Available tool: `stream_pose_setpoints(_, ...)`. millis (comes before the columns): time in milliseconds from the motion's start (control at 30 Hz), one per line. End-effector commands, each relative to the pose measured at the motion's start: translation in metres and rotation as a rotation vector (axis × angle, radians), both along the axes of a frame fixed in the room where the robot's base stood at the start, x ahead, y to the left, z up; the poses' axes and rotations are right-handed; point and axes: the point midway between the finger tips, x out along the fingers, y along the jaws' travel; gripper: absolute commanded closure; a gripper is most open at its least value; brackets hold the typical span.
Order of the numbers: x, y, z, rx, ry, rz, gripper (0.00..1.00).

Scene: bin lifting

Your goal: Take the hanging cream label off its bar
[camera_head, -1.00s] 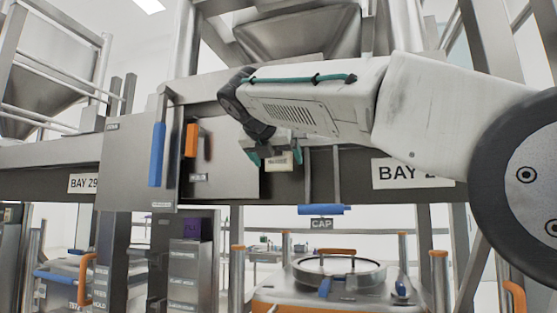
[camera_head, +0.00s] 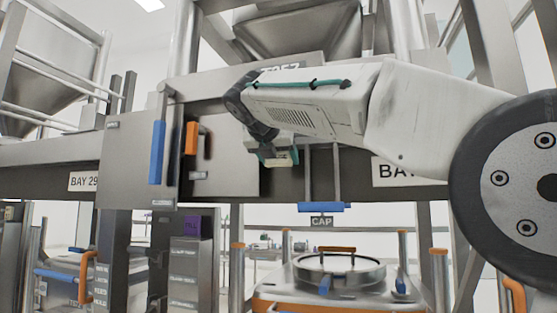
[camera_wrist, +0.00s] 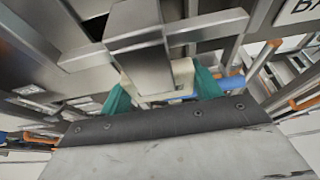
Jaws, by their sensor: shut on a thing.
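The cream label (camera_head: 281,161) is between the teal fingertips of my gripper (camera_head: 280,156), in front of the grey bay beam. My gripper is shut on the label. In the wrist view the cream label (camera_wrist: 184,74) shows as a pale block between the two teal fingertips (camera_wrist: 165,90), partly hidden behind grey metal parts. The label looks tilted in the head view. Its bar is not clearly visible behind my gripper, so I cannot tell whether the label still touches it.
A steel panel with a blue handle (camera_head: 157,153) and an orange handle (camera_head: 191,138) stands left of my gripper. A round-lidded bin (camera_head: 338,272) stands below.

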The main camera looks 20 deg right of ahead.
Motion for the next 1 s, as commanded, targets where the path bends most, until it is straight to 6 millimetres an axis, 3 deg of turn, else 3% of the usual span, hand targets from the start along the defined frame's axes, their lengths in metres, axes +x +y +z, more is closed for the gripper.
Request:
stream_pose_setpoints(100, -0.001, 0.001, 0.011, 0.001, -0.002, 0.002, 0.55)
stream_pose_setpoints(267, -0.026, 0.019, 0.01, 0.001, -0.002, 0.006, 0.55)
stream_pose_setpoints(733, -0.122, 0.089, 0.009, 0.0, -0.001, 0.006, 0.55)
stream_pose_setpoints(1000, -0.144, 0.105, 0.01, -0.001, -0.001, 0.002, 0.55)
